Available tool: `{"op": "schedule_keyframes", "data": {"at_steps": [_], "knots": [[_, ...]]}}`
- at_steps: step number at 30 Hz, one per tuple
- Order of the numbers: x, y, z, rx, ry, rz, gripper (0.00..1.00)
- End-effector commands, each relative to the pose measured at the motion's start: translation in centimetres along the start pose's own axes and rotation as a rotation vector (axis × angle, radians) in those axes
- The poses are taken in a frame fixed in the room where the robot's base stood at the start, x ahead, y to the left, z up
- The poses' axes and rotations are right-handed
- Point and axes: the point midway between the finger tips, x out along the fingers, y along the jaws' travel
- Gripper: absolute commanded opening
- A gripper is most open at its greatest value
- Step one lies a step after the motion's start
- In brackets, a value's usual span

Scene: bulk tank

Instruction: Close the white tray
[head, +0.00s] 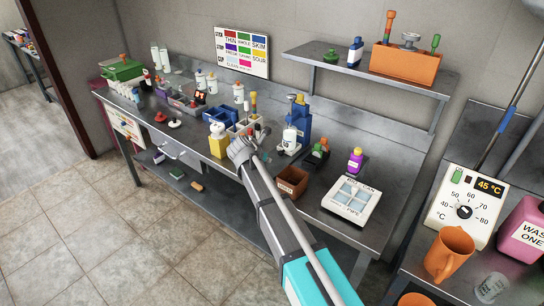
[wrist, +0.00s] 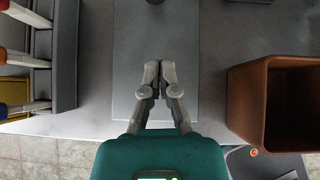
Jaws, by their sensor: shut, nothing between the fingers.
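A pale, tray-like drawer (head: 182,150) with a handle shows under the bench's front edge, left of my arm in the head view. It appears pulled out, but it is small there and I cannot tell how far. A white tile with pale blue squares (head: 350,199) lies flat on the bench at the right. My gripper (wrist: 160,78) is shut and empty, above the grey bench top in the wrist view. The drawer cannot be made out in the wrist view. In the head view my arm reaches over the middle of the bench, and its end is partly hidden.
A brown open box (wrist: 250,100) stands right of my gripper; it also shows in the head view (head: 291,184). A dark rack (wrist: 64,55) with tubes is at the left. The floor in front is clear.

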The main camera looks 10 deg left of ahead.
Motion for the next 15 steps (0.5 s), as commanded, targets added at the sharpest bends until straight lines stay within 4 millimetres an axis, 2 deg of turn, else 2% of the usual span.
{"op": "schedule_keyframes", "data": {"at_steps": [1, 6, 15], "knots": [[-1.0, -0.1, 0.3, -0.001, 0.000, 0.000, 0.00], [-2.9, -0.2, 0.3, 0.001, 0.000, 0.000, 0.00], [-5.0, -0.1, 0.2, 0.001, 0.001, -0.001, 0.00]]}}
